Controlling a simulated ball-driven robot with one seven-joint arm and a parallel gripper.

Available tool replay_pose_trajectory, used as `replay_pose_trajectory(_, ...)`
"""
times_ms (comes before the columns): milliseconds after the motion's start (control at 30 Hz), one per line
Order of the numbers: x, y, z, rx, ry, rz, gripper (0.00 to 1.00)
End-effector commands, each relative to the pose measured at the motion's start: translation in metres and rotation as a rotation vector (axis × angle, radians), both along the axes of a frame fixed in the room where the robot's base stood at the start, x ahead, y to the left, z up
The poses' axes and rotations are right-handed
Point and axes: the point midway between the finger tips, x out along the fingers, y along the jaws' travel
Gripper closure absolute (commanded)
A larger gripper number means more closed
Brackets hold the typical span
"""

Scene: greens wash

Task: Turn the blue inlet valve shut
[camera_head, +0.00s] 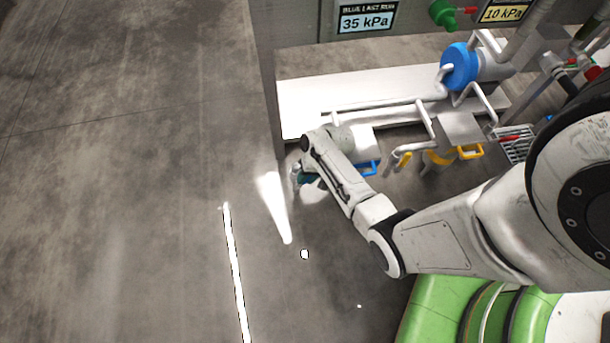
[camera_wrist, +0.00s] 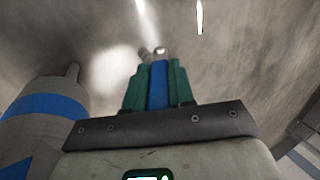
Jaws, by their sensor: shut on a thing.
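My gripper (camera_wrist: 157,82) has green fingers closed on both sides of a blue bar (camera_wrist: 158,88), which looks like the blue inlet valve's handle. A small silver metal end (camera_wrist: 160,51) shows just beyond the fingertips. In the head view my gripper (camera_head: 305,178) is low, left of the pipework, and my arm covers most of it. The handle between the fingers cannot be made out there. A pale cylinder with a blue band (camera_wrist: 45,106) stands left of the gripper in the wrist view. The valve's exact angle cannot be told.
A sign (camera_head: 367,20) reads 35 kPa; another (camera_head: 503,12) reads 10 kPa. A blue round part (camera_head: 460,67) sits on the pipes. A blue handle (camera_head: 369,168) and yellow handles (camera_head: 470,152) lie right of my gripper. A grey post (camera_head: 268,80) stands behind. Floor at left is clear.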

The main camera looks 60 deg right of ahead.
Motion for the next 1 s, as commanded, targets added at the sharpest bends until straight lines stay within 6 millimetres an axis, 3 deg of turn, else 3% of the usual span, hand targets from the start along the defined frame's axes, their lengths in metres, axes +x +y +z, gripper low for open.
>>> replay_pose_trajectory(133, 0.0, 0.001, -0.001, -0.001, 0.001, 0.0, 1.0)
replay_pose_trajectory(167, 0.0, 0.001, -0.001, -0.001, 0.001, 0.0, 0.75)
replay_pose_trajectory(400, 0.0, 0.0, 0.0, -0.001, 0.002, 0.0, 0.52)
replay_pose_trajectory(733, -0.001, -0.001, 0.006, -0.002, 0.001, 0.0, 0.51)
replay_pose_trajectory(1000, -0.015, -0.011, 0.05, -0.002, 0.001, -0.002, 0.51)
